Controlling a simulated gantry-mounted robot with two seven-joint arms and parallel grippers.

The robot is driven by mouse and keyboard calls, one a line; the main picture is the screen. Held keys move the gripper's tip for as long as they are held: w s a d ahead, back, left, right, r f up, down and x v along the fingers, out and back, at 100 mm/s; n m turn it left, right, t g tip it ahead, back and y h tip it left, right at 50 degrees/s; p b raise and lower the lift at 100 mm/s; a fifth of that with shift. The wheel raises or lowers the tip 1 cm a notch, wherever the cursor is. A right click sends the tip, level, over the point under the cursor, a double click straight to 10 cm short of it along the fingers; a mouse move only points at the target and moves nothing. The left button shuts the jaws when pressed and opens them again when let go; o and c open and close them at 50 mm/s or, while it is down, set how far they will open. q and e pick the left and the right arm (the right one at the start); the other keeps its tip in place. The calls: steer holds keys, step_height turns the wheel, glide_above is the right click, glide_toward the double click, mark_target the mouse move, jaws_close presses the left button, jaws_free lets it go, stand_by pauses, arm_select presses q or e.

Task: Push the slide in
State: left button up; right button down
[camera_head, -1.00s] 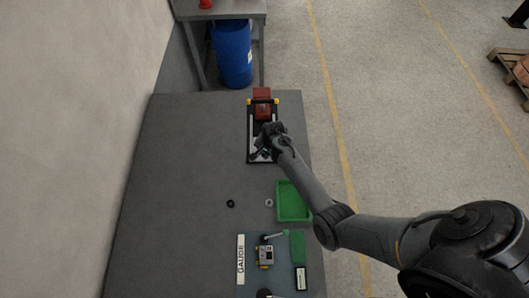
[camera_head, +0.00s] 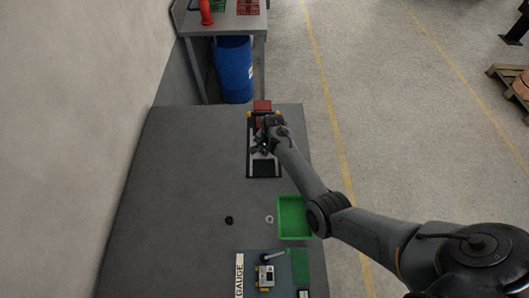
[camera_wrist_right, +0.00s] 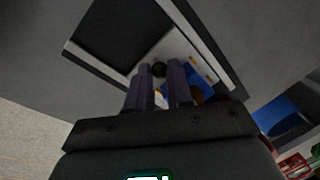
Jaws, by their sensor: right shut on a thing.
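The slide fixture (camera_head: 264,169) is a long dark tray with a light rim at the far part of the grey table. A red block (camera_head: 262,106) with yellow-tipped sides stands at its far end. The slide is a light plate (camera_wrist_right: 176,47) with a dark round knob (camera_wrist_right: 160,69), seen in the right wrist view. My right gripper (camera_head: 262,144) is over the slide, shut on the knob, with its fingers (camera_wrist_right: 161,82) either side of it. The gripper hides part of the slide in the head view. My left gripper is not in view.
A green tray (camera_head: 294,218), a black ring (camera_head: 229,220) and a pale ring (camera_head: 269,219) are nearer on the table. A gauge board (camera_head: 240,276) is at the front. A blue barrel (camera_head: 233,70) stands beyond the far edge. The left table half is clear.

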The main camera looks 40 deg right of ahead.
steer(key=c, duration=1)
jaws_free()
steer(key=r, duration=0.3)
steer(key=s+r, duration=0.1)
steer(key=r, duration=0.3)
steer(key=s+r+p, duration=0.1)
steer(key=r, duration=0.2)
steer(key=shift+d+r, duration=0.3)
